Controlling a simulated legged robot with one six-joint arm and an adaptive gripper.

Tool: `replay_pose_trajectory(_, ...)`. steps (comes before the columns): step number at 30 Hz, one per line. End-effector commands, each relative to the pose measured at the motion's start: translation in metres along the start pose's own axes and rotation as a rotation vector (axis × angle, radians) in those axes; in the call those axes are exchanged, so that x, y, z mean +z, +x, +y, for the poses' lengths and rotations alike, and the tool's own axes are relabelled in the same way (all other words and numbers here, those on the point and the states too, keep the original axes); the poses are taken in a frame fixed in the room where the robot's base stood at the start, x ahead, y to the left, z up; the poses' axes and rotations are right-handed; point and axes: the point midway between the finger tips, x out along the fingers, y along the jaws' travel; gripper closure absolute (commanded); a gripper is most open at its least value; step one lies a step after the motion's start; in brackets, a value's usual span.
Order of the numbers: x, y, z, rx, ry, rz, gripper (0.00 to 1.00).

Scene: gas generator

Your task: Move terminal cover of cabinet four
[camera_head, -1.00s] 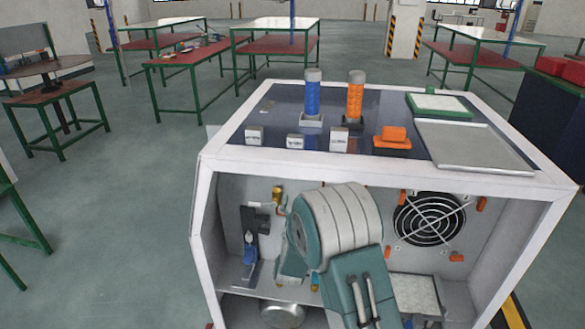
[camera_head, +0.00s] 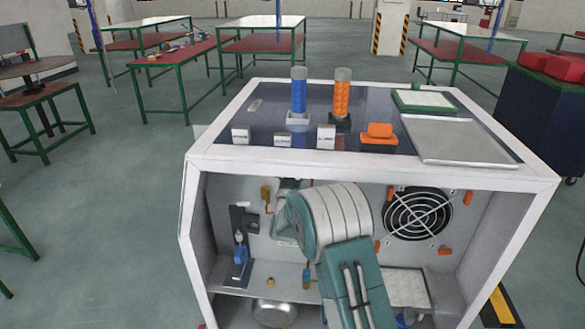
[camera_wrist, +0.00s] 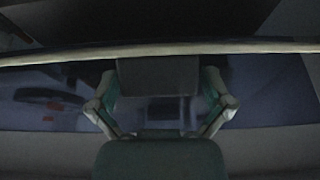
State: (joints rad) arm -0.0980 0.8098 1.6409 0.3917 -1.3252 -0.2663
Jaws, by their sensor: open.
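The white-framed cabinet (camera_head: 375,165) stands open at the front. I cannot tell which part is the terminal cover, and no number four is readable. My green and white arm reaches into the opening and hides part of the interior. In the wrist view my gripper (camera_wrist: 160,103) is open, its two fingers spread either side of a dark block. I see nothing clearly held. That view is dim, and a pale bar (camera_wrist: 160,50) crosses it above the fingers.
A black fan (camera_head: 418,213) is on the back wall inside, right of my arm. A blue fitting (camera_head: 240,250) is at left. A blue cylinder (camera_head: 299,92), an orange cylinder (camera_head: 342,98) and a grey tray (camera_head: 460,140) are on top. Tables stand behind on open floor.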

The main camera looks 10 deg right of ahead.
Motion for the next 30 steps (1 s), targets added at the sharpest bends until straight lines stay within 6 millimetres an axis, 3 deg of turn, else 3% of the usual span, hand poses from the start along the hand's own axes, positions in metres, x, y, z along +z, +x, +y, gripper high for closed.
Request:
replay_pose_trajectory(4, 0.000, 0.000, 0.000, 0.000, 0.000, 0.000, 0.00)
replay_pose_trajectory(5, 0.000, 0.000, 0.000, 0.000, 0.000, -0.001, 0.04)
replay_pose_trajectory(9, 0.000, 0.000, 0.000, 0.000, 0.000, 0.000, 0.67)
replay_pose_trajectory(10, 0.000, 0.000, 0.000, -0.001, 0.000, 0.000, 0.76)
replay_pose_trajectory(17, 0.003, 0.001, -0.001, -0.001, -0.001, 0.019, 0.77)
replay_pose_trajectory(30, 0.022, 0.007, -0.001, -0.002, 0.001, 0.299, 0.77)
